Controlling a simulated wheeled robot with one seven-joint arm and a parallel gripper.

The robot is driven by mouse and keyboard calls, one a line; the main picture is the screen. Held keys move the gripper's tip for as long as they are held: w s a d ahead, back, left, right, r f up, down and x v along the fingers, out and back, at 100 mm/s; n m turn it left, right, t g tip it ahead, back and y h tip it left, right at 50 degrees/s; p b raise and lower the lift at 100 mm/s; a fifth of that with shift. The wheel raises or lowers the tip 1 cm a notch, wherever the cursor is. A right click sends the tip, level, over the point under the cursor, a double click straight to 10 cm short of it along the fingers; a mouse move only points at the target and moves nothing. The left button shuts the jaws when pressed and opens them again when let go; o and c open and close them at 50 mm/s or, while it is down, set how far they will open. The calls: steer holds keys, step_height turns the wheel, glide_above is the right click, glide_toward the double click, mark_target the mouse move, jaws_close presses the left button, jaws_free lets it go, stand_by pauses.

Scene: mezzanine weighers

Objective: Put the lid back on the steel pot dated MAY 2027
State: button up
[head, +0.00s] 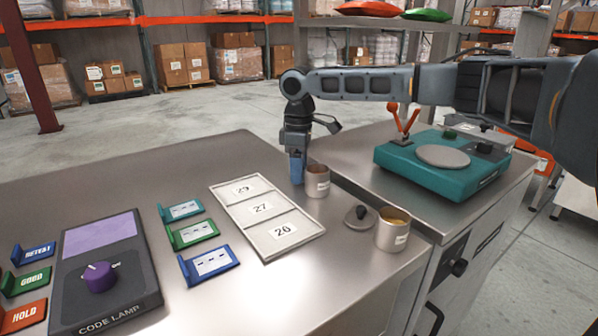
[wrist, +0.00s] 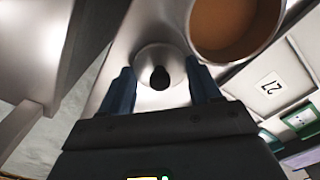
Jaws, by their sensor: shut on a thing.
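My gripper (head: 297,180) points down at the back of the steel bench, just left of the back steel pot (head: 318,187). In the wrist view my gripper (wrist: 162,90) is shut on a round steel lid (wrist: 160,76) with a black knob, held by its rim between the blue fingers. The back pot (wrist: 232,28) is open beside it, brown inside. A front steel pot (head: 392,235) stands open with tan contents, and a second lid (head: 360,217) with a dark knob lies to its left. The pot labels are too small to read.
A tray (head: 268,234) with cards 29, 27 and 20 lies left of the pots. A teal scale (head: 440,165) stands on the adjoining bench to the right. A code lamp box (head: 105,265) and coloured holders fill the left side.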

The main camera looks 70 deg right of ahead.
mark_target(304, 177)
step_height(304, 177, up, 9)
steer(key=shift+r+p, duration=0.15)
steer(key=shift+p, duration=0.35)
steer(key=shift+s+r+p, duration=0.15)
steer(key=shift+r+p, duration=0.15)
steer(key=shift+p, duration=0.1)
steer(key=s+a+r+p, duration=0.35)
steer(key=s+p, duration=0.25)
steer(key=p, duration=1)
steer(key=shift+a+f+b, duration=0.2)
steer(key=shift+f+b, duration=2.45)
steer(key=shift+f, duration=0.8)
steer(key=shift+p, duration=0.45)
steer(key=shift+f, duration=0.15)
steer(key=o, duration=1.1)
